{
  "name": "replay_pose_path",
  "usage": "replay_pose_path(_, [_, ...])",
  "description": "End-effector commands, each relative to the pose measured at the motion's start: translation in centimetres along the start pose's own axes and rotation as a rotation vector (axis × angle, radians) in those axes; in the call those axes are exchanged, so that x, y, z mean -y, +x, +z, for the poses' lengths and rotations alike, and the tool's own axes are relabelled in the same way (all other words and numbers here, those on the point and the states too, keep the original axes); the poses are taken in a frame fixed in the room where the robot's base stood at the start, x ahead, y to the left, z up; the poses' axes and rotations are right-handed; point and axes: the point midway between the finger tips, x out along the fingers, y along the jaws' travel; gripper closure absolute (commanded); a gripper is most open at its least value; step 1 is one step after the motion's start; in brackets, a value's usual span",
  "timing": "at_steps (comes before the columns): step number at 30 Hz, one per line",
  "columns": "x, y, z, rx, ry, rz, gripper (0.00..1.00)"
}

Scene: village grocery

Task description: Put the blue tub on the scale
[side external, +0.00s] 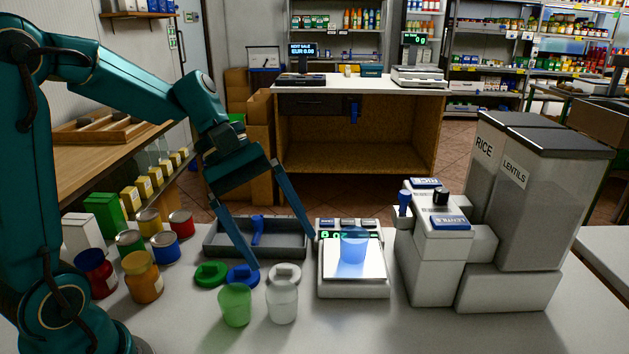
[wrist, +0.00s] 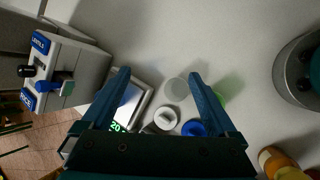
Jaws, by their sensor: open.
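The translucent blue tub (side external: 353,248) stands upright on the bright plate of the scale (side external: 352,291) in the side external view. My gripper (side external: 282,248) is open and empty, with its fingers spread to the left of the tub, over the lids and the tray's front. In the wrist view my gripper (wrist: 160,73) has no object between its fingertips. The scale (wrist: 146,101) shows beside the left finger, which hides part of it. Only a bluish patch of the tub shows there.
A green tub (side external: 235,305) and a clear tub (side external: 282,302) stand in front, near green, blue and white lids (side external: 284,273). A grey tray (side external: 285,242) lies behind. Jars and cans (side external: 143,280) crowd the left. The rice and lentils dispenser (side external: 530,220) stands right of the scale.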

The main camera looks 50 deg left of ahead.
Motion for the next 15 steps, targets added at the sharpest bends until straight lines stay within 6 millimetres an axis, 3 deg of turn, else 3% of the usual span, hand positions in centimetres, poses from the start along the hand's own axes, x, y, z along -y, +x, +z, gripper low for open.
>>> replay_pose_path(1, [0.9,-0.2,1.4,-0.06,0.126,-0.034,0.06])
replay_pose_path(6, [4.3,-0.7,3.6,-0.253,0.525,-0.148,0.06])
replay_pose_path(15, [8.1,-2.0,4.3,-0.541,1.084,-0.284,0.06])
